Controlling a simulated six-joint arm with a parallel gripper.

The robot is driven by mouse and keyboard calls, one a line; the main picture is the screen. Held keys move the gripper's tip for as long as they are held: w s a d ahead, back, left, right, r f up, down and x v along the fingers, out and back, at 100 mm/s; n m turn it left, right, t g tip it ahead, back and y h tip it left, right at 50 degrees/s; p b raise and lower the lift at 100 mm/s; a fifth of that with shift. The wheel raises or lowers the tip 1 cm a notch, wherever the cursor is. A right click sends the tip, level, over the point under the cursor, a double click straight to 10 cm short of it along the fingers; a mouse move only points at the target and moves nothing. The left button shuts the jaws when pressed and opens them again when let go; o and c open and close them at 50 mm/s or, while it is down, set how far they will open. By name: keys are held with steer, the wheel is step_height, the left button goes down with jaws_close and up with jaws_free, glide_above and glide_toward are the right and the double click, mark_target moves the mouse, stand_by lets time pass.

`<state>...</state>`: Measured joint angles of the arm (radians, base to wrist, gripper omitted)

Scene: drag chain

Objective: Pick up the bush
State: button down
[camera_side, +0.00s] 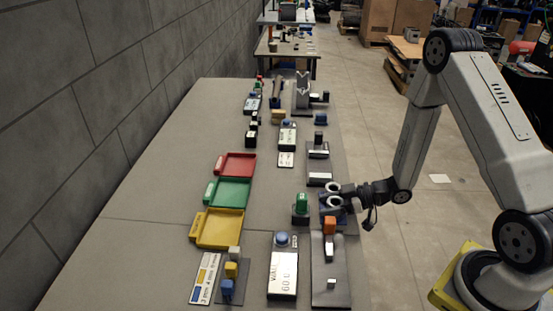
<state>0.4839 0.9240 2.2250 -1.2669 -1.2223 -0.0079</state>
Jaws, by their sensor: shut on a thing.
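My gripper (343,194) reaches in from the right over the right side of the bench, low above a dark blue block (327,211). Two pale ring shapes show at its tip. The jaws are shut on the bush, which is small and mostly hidden at the fingertips. Its outline cannot be told apart from the pale rings, and I cannot tell whether it still touches the blue block.
A green button block (301,203) stands close to the left of my gripper. An orange block (330,225) on a dark plate is just in front. Red (236,164), green (228,191) and yellow (218,229) trays lie further left. The bench's left side is bare.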

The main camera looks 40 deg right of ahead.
mark_target(329, 201)
steer(key=shift+r, duration=4.7)
steer(key=shift+w, duration=0.1)
steer(key=w+a+r+m+t+h, duration=0.2)
steer(key=w+m+t+h, duration=0.2)
steer(key=w+m+h, duration=0.4)
steer(key=shift+w+m+h, duration=0.4)
steer(key=shift+w+h, duration=0.25)
steer(key=shift+h, duration=0.15)
steer(key=shift+d+y, duration=0.2)
steer(key=shift+y, duration=0.1)
